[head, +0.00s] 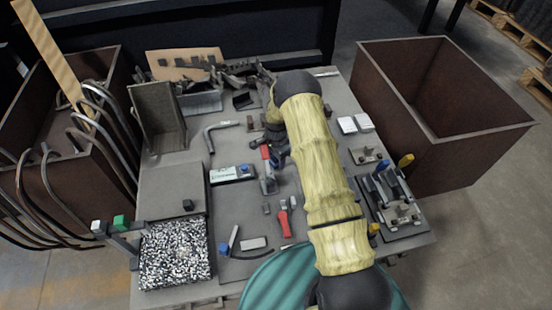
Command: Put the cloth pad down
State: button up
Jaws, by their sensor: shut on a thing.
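My gripper (274,138) is the dark end of my arm, pointing down over the middle of the table. It is partly hidden by my own sleeved forearm, and its fingertips are hard to make out. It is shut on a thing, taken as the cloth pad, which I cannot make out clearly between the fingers. The grey table (235,205) is below it. A red-and-grey tool (268,180) lies close to the gripper, at its lower left in the picture.
A red-handled tool (284,222) and a white-and-dark device (233,173) lie nearby. Dark chain pieces (240,75) clutter the back. A speckled block (175,255) is front left. Brown bins (450,140) flank the table. Small clear patches remain between.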

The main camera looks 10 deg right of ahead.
jog(key=o, duration=0.9)
jog(key=shift+f, duration=0.1)
jog(key=shift+o, duration=0.2)
notch_tip(320, 180, up, 12)
jog(key=p, duration=0.3)
jog(key=s+r+n+t, duration=0.1)
jog(key=s+r+n, duration=0.2)
jog(key=s+r, duration=0.4)
jog(key=s+r+n, duration=0.4)
jog(key=r, duration=0.5)
jog(key=s+r+n, duration=0.3)
jog(key=s, duration=0.5)
jog(key=s+r+n+t, duration=0.1)
jog(key=s+r+n, duration=0.2)
jog(key=s, duration=0.5)
jog(key=shift+s+r+n+t, duration=0.25)
jog(key=shift+s+n+t, duration=0.05)
